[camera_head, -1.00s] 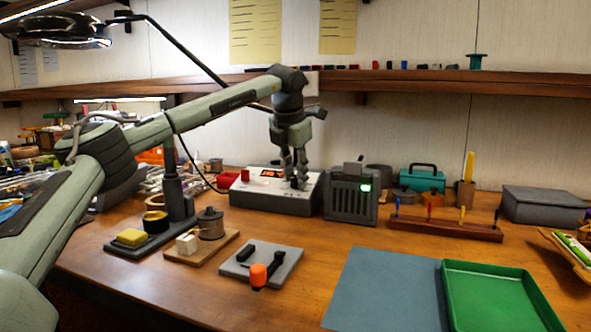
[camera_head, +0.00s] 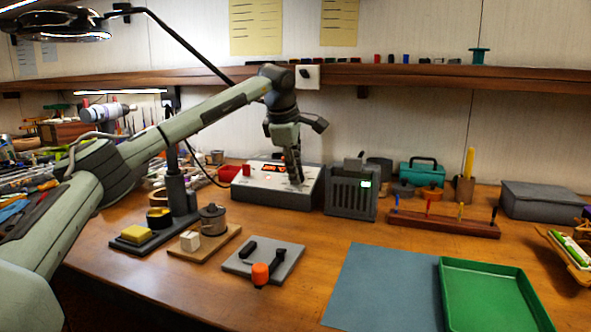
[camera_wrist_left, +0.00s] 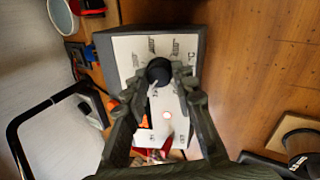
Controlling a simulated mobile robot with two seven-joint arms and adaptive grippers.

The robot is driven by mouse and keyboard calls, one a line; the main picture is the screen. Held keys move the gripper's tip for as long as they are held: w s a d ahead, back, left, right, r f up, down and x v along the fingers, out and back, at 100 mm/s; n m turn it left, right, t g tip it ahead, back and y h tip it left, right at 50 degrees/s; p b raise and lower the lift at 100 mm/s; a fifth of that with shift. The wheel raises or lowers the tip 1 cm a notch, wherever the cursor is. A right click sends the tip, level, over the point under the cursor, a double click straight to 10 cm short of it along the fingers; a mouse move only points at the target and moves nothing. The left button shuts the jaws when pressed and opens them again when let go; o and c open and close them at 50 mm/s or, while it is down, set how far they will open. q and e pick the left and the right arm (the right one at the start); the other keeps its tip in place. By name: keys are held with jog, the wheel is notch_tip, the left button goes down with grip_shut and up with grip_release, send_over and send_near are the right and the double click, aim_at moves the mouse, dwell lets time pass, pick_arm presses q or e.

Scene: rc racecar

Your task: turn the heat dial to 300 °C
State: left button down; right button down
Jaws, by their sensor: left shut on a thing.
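The heat dial (camera_wrist_left: 158,72) is a round black knob on the white top panel of a grey station (camera_head: 255,186). The panel also shows in the left wrist view (camera_wrist_left: 128,62), with small markings around the dial that are too blurred to read. My left gripper (camera_head: 296,182) points down at the station's right part in the head view. In the left wrist view its two fingers (camera_wrist_left: 165,80) are shut on the dial from both sides. A red-orange display (camera_head: 273,169) is lit on the station; its digits are not readable. My right gripper is not in view.
A dark grey box with a green light (camera_head: 350,194) stands close right of the station. A grey plate (camera_head: 285,270) with an orange-ended tool lies in front. A soldering iron stand (camera_head: 176,195) stands left. A green tray (camera_head: 490,300) lies at front right.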

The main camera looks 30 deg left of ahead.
pick_arm(q)
jog(key=m, duration=0.5)
jog(key=shift+m+h, duration=0.3)
jog(key=shift+a, duration=0.1)
dwell(0.3)
jog(key=c, duration=1.2)
grip_release()
jog(key=v, duration=1.2)
